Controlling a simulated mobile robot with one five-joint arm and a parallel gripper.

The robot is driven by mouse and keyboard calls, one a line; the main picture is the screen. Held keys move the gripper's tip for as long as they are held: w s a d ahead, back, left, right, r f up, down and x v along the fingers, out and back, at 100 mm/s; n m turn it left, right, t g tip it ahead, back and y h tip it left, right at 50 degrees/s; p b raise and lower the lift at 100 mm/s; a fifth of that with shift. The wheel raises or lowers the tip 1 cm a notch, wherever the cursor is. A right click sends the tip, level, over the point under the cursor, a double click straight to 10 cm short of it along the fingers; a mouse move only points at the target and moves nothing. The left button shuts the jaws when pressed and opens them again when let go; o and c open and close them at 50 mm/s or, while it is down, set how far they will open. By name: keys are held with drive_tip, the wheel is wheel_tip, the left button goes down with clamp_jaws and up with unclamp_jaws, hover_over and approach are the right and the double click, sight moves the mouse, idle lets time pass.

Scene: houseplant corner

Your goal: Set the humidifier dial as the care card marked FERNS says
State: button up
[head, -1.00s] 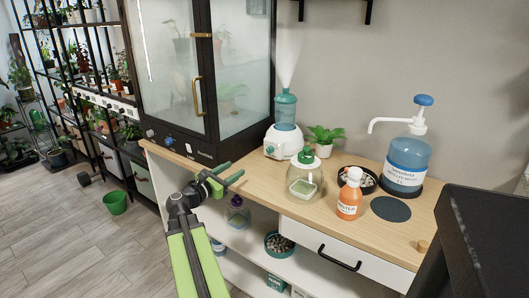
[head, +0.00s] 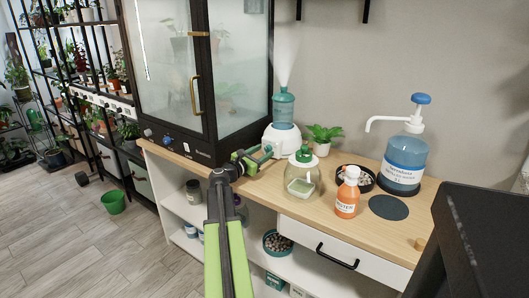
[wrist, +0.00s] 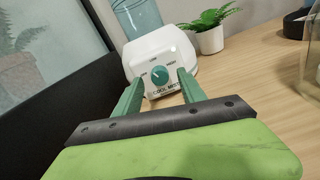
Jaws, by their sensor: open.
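The humidifier (head: 281,141), a white base with a teal water tank, stands on the wooden counter and gives off mist. In the wrist view, its teal dial (wrist: 160,73) faces me above the words COOL MIST. Small labels surround the dial; its mark seems to point up and left. My gripper (head: 263,154) is open in front of the humidifier. In the wrist view, the green fingers of my gripper (wrist: 159,87) stand either side of the dial, seemingly short of it. I cannot make out a card marked FERNS.
A glass cabinet (head: 185,75) stands close on the left. A potted plant (head: 322,138), a glass jar (head: 302,180) and an orange bottle (head: 347,195) stand to the right on the counter. Small white cards (head: 88,98) along the left rack are too small to read.

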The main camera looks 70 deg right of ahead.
drive_tip(key=shift+s+d, duration=0.2)
drive_tip(key=shift+d, duration=0.4)
clamp_jaws()
drive_tip(key=m, duration=0.5)
